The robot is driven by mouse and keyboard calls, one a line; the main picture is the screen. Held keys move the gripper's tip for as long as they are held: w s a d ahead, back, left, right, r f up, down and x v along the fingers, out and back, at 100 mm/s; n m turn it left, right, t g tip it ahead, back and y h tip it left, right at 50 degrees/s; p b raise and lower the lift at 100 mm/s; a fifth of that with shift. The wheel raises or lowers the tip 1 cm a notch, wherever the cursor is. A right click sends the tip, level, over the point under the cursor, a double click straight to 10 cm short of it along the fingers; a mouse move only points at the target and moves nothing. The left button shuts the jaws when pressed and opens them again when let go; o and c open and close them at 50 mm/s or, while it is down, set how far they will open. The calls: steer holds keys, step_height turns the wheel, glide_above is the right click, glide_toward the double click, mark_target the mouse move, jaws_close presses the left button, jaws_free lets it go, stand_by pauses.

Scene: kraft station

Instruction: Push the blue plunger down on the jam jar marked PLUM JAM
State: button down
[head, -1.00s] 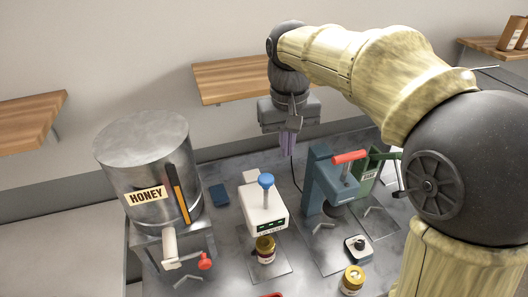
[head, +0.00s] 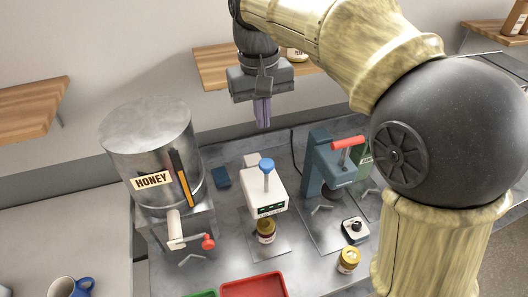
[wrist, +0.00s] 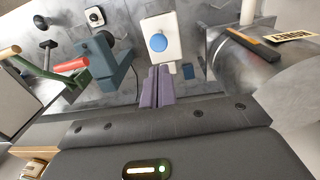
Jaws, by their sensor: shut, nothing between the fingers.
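The blue plunger (head: 267,165) stands raised on its rod above a white machine (head: 265,190) with a small dark display. In the wrist view the round blue knob (wrist: 158,42) shows from above on the white housing, just beyond the fingertips. A jar (head: 265,232) with a dark filling and yellow lid stands under the machine; its label is too small to read. My gripper (head: 263,124) is shut and empty, its purple fingers (wrist: 156,72) pointing down above and behind the plunger, apart from it.
A steel honey tank (head: 150,150) with a red-handled tap stands left. A blue-grey press (head: 325,170) with a red handle stands right. Another yellow-lidded jar (head: 347,262) and a small white device (head: 355,230) are at front right. A red tray (head: 253,286) lies in front.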

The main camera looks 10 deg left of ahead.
mark_target(265, 163)
steer(key=f, duration=0.3)
steer(key=f+p, duration=0.1)
steer(key=f, duration=0.3)
steer(key=f+p, duration=0.1)
steer(key=f, duration=0.3)
steer(key=shift+w+d, duration=0.1)
steer(key=shift+d, duration=0.15)
